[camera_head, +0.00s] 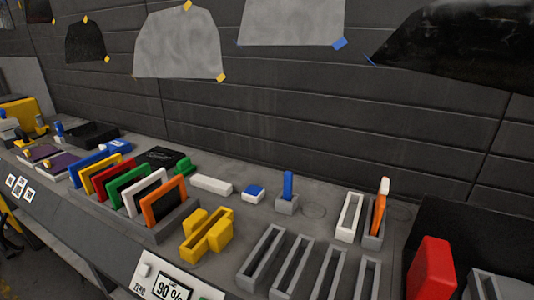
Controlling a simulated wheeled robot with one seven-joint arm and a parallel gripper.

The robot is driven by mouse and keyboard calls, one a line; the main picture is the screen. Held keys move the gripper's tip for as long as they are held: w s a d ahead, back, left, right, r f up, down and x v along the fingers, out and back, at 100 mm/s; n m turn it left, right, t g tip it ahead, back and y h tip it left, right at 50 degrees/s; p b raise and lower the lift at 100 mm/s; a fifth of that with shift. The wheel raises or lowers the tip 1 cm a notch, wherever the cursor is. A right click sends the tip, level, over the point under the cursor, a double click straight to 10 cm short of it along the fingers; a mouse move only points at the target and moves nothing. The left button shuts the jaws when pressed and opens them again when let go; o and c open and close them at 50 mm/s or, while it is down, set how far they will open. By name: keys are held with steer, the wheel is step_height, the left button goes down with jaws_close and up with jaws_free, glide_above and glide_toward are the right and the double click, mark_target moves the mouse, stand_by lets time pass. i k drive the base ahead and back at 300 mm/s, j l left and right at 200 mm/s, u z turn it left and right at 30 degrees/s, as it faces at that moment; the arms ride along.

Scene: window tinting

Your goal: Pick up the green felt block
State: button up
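A small green block (183,165) lies on the grey bench top, behind the row of coloured frames and left of a white bar. It is partly hidden by the frames in front, and its felt surface is too small to make out. A green upright frame (126,181) stands in the row in the grey rack; it is a separate thing. My gripper is not in view.
The grey rack (176,224) holds several coloured frames. Nearby are a white bar (212,184), a blue-and-white block (253,194), yellow pieces (207,236), grey slotted holders (260,258) and a red block (432,268). A dark panelled wall (290,110) rises behind.

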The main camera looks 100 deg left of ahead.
mark_target(185, 167)
steer(key=u, duration=3.15)
